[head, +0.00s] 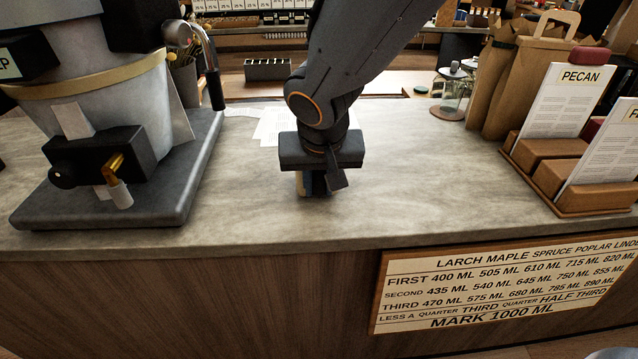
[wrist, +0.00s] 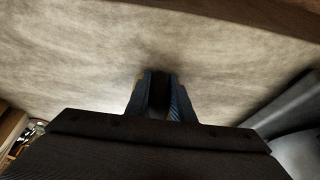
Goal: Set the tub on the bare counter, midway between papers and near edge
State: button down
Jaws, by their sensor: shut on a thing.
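My gripper (head: 314,184) points down over the pale counter (head: 400,180), left of the middle in the head view. It is shut on the tub, which is mostly hidden by the gripper. A dark shape that I take for the tub (wrist: 159,90) shows between the fingers in the wrist view. I cannot tell whether the tub touches the counter. White papers (head: 268,127) lie behind my gripper, partly hidden by my arm. The counter's near edge (head: 300,246) is in front.
A large metal dispenser (head: 100,95) stands on a dark base (head: 185,185) at left. At right are a wooden card rack (head: 580,205), paper bags (head: 525,80) and a glass jar (head: 453,95). A lettered board (head: 500,290) is on the counter front. Counter around my gripper is bare.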

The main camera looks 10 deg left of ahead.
jog(key=shift+f+b, duration=0.55)
jog(key=shift+b, duration=0.05)
dwell(0.3)
jog(key=c, duration=1.5)
grip_release()
jog(key=shift+o, duration=0.2)
jog(key=shift+v, duration=3.9)
